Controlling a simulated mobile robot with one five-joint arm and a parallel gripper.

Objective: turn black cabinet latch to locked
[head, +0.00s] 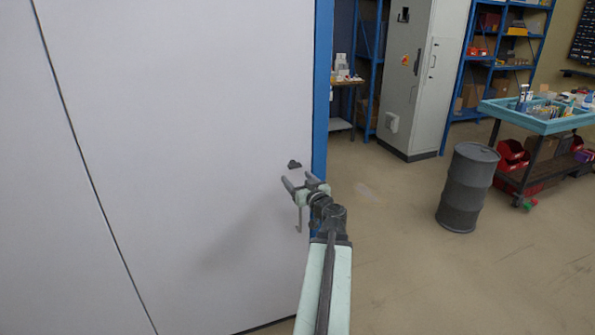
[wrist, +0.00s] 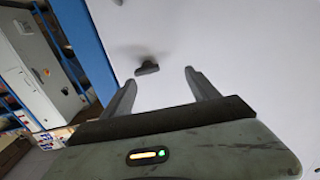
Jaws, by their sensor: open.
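The black latch (head: 294,164) is a small dark knob on the pale cabinet door (head: 180,120), near the door's blue-edged right side. It also shows in the wrist view (wrist: 147,69), beyond and between my two fingertips. My gripper (head: 302,183) is open and empty, just below the latch in the head view. In the wrist view, my gripper (wrist: 160,80) has its fingers apart on either side of the latch's line, and they do not appear to touch it. The latch's exact turn angle is hard to tell.
A blue post (head: 322,90) edges the door. Behind it stand a grey locker (head: 412,80), a dark grey barrel (head: 467,188) and a blue-topped cart (head: 540,115) with bottles and bins. The floor (head: 430,285) at the front right is clear.

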